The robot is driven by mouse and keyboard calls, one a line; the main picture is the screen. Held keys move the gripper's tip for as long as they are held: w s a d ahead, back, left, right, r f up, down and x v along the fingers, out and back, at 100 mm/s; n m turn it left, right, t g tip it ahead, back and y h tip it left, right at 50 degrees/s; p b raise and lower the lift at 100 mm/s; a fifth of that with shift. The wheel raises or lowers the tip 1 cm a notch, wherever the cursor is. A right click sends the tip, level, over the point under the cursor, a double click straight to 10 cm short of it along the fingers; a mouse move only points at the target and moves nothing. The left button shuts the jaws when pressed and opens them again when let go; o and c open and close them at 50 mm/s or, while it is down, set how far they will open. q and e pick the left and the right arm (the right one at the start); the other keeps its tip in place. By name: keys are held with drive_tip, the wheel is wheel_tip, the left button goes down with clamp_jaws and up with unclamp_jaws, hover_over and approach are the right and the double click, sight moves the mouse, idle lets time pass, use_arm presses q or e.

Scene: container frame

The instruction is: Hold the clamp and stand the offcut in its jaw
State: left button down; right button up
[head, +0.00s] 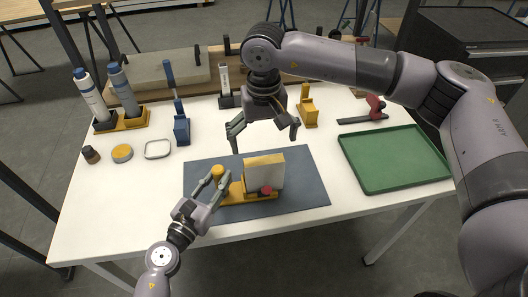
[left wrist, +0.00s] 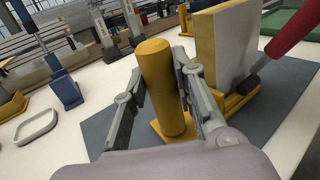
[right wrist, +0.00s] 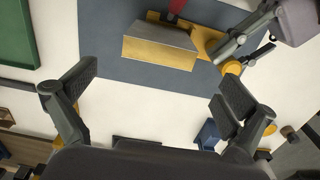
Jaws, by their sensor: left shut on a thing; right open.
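The yellow clamp (head: 233,196) lies on the blue-grey mat (head: 305,190). My left gripper (head: 217,182) is shut on the clamp's upright yellow post (left wrist: 164,85). The offcut (head: 264,172), a block with a pale wooden edge and a grey face, stands upright at the clamp's jaw beside the red screw handle (head: 266,191). The offcut also shows in the left wrist view (left wrist: 222,45) and in the right wrist view (right wrist: 158,52). Whether it is gripped by the jaw I cannot tell. My right gripper (head: 264,138) is open and empty, above and behind the offcut.
A green tray (head: 395,185) lies at the right. A red clamp-like tool (head: 374,108) lies behind it. The white front strip is clear.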

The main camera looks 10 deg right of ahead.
drive_tip(key=shift+r, duration=0.45)
use_arm(q)
drive_tip(key=c, duration=1.2)
unclamp_jaws()
